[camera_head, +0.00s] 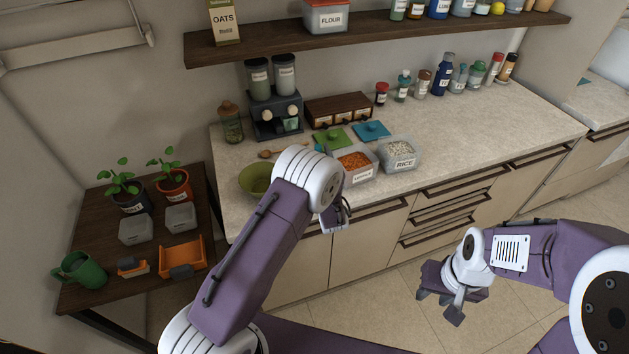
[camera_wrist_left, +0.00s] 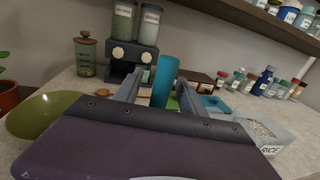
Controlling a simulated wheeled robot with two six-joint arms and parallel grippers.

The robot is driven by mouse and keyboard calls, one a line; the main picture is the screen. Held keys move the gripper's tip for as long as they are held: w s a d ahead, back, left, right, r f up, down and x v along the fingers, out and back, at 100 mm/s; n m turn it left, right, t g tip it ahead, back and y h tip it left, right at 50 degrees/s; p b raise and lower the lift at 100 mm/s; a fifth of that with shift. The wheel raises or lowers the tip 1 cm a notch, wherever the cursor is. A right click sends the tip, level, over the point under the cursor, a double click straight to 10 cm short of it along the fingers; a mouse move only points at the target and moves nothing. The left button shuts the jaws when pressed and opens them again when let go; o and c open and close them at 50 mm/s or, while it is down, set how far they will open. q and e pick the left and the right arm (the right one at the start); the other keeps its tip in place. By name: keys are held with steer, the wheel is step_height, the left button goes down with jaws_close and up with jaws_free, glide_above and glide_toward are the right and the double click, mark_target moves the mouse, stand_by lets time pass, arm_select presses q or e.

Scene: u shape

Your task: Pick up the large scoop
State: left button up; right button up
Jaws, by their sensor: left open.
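A teal upright handle (camera_wrist_left: 165,80), which looks like the large scoop's, stands between the two fingers of my left gripper (camera_wrist_left: 158,92) in the left wrist view. The fingers are apart on either side of it; I cannot tell whether either touches it. The scoop's bowl is not visible. My right gripper (camera_head: 440,303) is open and empty, over the floor in front of the drawers.
The lentil container (camera_head: 362,178) and rice container (camera_head: 404,163) stand at the counter's front edge. A green bowl (camera_head: 252,180) is left of my arm. The coffee machine (camera_head: 275,115) and spice drawers (camera_head: 338,108) stand behind. The counter's right part (camera_head: 510,130) is clear.

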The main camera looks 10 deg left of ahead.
arm_select(q)
steer(key=shift+w+a+f, duration=0.15)
steer(key=shift+w, duration=0.2)
steer(key=shift+s, duration=0.1)
jaws_close()
stand_by(1.1)
